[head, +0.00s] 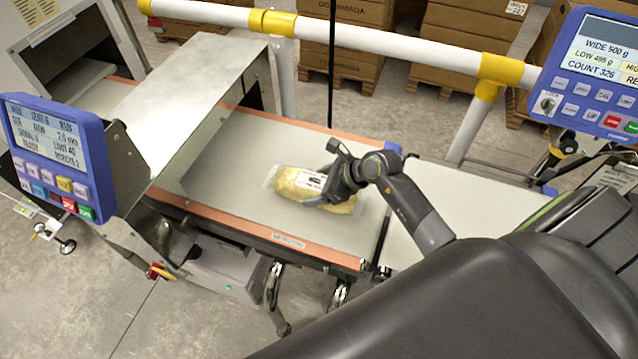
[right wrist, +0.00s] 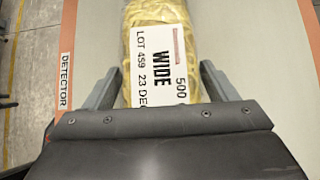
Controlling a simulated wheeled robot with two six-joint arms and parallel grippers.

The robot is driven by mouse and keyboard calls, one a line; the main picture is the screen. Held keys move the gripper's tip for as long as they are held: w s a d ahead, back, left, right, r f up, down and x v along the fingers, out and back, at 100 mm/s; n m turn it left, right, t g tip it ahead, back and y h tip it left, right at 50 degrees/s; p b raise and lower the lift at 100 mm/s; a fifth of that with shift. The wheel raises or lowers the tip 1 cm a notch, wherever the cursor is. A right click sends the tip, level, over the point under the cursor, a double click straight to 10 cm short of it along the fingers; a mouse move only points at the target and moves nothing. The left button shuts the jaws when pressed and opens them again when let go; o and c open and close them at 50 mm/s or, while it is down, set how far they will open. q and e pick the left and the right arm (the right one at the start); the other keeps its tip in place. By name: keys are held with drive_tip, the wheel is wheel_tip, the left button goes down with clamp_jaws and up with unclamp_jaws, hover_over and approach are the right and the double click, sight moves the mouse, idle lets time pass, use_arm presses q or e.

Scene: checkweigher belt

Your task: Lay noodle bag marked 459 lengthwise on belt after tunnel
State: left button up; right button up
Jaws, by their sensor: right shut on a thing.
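The noodle bag (head: 290,184) is a clear pack of yellow noodles with a white label. In the right wrist view the bag (right wrist: 153,14) shows "WIDE", "500" and "LOT 459". It lies on or just above the pale belt (head: 240,150), past the metal tunnel hood (head: 205,85), its long side roughly along the belt. My right gripper (head: 332,190) is shut on the bag's near end, with one finger on each side in the right wrist view (right wrist: 158,88). The gripper hides part of the bag. My left gripper is not in view.
Orange strips edge the belt; a second pale belt (head: 430,200) continues to the right. A white and yellow rail (head: 385,42) runs behind. Blue control panels stand at left (head: 60,150) and right (head: 600,75). Pallets of boxes (head: 345,40) stand beyond. The belt around the bag is clear.

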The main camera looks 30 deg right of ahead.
drive_tip(key=shift+f, duration=0.1)
drive_tip(key=o, duration=1.3)
drive_tip(key=shift+o, duration=0.2)
drive_tip(key=shift+s+d+r, duration=0.15)
drive_tip(key=shift+r, duration=0.1)
drive_tip(key=b+v, duration=0.1)
drive_tip(key=v, duration=0.9)
drive_tip(key=shift+s+b, duration=0.1)
drive_tip(key=shift+b, duration=0.3)
drive_tip(key=shift+s+d+r, duration=0.3)
drive_tip(key=shift+s+r, duration=0.05)
drive_tip(key=shift+r, duration=0.2)
